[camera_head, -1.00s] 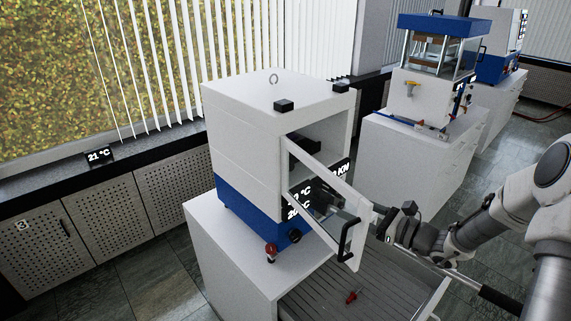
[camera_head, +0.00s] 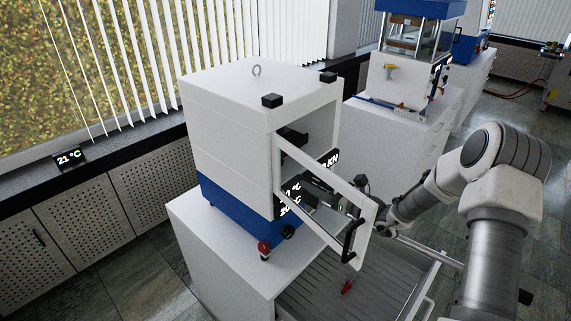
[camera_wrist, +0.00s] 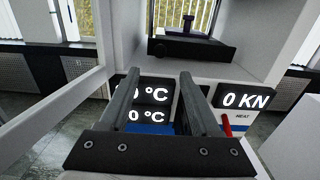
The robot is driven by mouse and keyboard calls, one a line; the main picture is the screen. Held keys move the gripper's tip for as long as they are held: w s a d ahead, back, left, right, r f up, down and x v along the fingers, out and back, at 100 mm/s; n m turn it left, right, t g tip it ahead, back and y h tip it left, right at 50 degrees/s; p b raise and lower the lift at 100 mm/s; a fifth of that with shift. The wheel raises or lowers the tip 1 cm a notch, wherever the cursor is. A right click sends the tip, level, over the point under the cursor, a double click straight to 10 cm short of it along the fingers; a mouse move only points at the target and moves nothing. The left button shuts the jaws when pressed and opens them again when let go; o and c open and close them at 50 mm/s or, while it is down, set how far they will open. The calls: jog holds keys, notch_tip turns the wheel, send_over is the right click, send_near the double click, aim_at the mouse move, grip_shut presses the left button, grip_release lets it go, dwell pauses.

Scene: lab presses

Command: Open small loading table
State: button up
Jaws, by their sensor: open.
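The small press (camera_head: 231,129) stands on a white cabinet, and its framed glass door (camera_head: 367,217) is swung open toward me. In the wrist view, a dark flat slab (camera_wrist: 225,50) sits in the press opening above the displays, with a small upright dark part on it; I cannot tell for sure that it is the small loading table. My gripper (camera_wrist: 161,80) is open and empty, its two fingers pointing at the press front below that slab and apart from it. In the head view my gripper is partly hidden behind the door, and the chamber is mostly hidden.
The temperature displays (camera_wrist: 149,105) and force display (camera_wrist: 246,100) are on the press front. An open drawer (camera_head: 385,285) below holds a red-handled tool (camera_head: 347,288). The door frame (camera_wrist: 70,93) runs close along the left of my gripper. Another press (camera_head: 415,45) stands behind.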

jog(key=p+x, duration=0.1)
jog(key=x, duration=1)
jog(key=shift+p, duration=0.3)
grip_shut()
dwell(0.8)
